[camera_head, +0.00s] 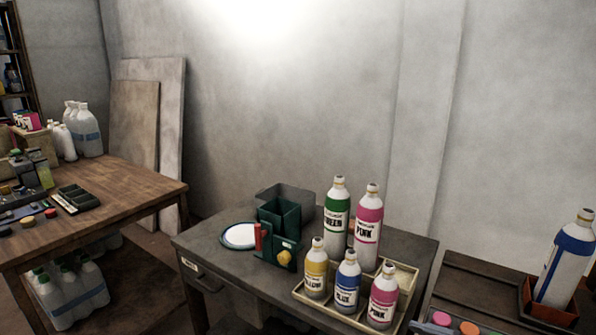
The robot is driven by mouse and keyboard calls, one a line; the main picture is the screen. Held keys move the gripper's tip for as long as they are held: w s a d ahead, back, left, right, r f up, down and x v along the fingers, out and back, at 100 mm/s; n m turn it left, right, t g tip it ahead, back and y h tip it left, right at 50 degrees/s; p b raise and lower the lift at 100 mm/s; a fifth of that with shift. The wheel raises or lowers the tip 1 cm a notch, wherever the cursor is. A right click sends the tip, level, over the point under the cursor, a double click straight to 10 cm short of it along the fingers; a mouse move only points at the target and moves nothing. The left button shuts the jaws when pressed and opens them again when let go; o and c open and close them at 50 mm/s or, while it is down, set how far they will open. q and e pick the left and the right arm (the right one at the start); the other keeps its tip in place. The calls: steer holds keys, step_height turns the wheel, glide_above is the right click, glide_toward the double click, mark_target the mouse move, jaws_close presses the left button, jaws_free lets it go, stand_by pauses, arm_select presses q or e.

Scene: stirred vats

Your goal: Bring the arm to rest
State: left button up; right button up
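Neither of my grippers shows in the head view, and no arm of mine can be made out. A grey table (205,262) stands in the middle. On it are a tall green-labelled bottle (336,222) and a tall pink-labelled bottle (368,234). A cream tray (404,275) holds a yellow bottle (316,270), a blue bottle (347,285) and a small pink bottle (383,300), all upright. A dark green box (280,218) and a white round plate with a blue rim (239,236) are to their left.
A wooden table (130,185) with bottles and small items stands at left, with clear jugs (70,295) below. At right, a blue-labelled bottle (566,262) leans in a reddish tray (540,310). Boards (135,115) lean on the wall. The grey table's left front is clear.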

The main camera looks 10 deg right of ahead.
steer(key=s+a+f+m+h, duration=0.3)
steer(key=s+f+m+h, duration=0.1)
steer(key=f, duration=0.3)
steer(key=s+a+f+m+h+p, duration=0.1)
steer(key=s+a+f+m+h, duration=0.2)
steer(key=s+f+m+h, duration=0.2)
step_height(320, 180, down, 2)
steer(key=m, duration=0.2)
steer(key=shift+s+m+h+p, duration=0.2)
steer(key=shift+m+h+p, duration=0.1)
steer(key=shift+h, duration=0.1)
